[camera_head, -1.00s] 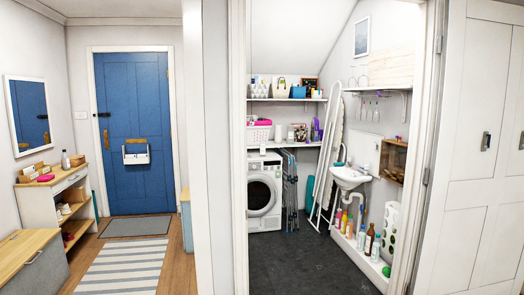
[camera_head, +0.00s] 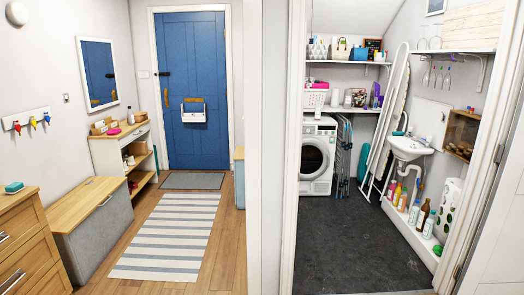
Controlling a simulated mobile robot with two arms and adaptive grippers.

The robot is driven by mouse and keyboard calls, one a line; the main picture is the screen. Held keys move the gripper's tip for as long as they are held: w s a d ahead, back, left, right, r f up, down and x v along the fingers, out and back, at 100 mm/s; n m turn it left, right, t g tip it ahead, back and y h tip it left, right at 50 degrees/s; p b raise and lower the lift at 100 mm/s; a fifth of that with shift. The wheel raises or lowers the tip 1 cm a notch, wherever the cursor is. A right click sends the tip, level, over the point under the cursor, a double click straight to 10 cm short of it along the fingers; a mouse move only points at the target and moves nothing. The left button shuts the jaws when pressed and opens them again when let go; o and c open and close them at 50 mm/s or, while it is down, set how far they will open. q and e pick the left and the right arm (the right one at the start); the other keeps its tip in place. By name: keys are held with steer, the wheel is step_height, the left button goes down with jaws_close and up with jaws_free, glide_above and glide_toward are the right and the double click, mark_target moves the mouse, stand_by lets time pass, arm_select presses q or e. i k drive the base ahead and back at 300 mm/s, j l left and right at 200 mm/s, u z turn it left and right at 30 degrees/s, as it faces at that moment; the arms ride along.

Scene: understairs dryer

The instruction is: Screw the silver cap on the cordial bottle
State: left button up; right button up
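Several bottles stand on the low white ledge under the sink at the right. Among them are a tall brown bottle (camera_head: 422,214), an orange-yellow bottle (camera_head: 403,200) and a pale bottle with a green top (camera_head: 428,224). A small bottle (camera_head: 130,115) also stands on the hallway cabinet. I cannot tell which of these, if any, is the cordial bottle. I cannot make out a silver cap. Neither of my grippers is in view.
A washing machine or dryer (camera_head: 317,157), a folded ironing board (camera_head: 384,135) and a sink (camera_head: 409,149) fill the understairs room. Its dark floor (camera_head: 355,250) is clear.

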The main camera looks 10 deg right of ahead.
mark_target(318, 107)
steer(key=i+l+z, duration=0.65)
steer(key=i+z, duration=0.15)
steer(key=i, duration=0.15)
steer(key=i+l+z, duration=0.1)
steer(key=i+z, duration=0.35)
steer(key=i, duration=1.15)
steer(key=i+l+u, duration=0.1)
steer(key=i, duration=1.05)
steer(key=i+l+u, duration=0.2)
steer(key=i+u, duration=0.2)
steer(key=i, duration=0.2)
steer(key=i+l+u, duration=0.85)
steer(key=i, duration=0.2)
steer(key=i+j, duration=0.15)
steer(key=i, duration=0.5)
steer(key=i+j, duration=0.15)
steer(key=i, duration=0.5)
steer(key=i+j, duration=0.2)
steer(key=i, duration=0.45)
steer(key=i+j, duration=0.15)
steer(key=i, duration=0.5)
steer(key=u, duration=0.05)
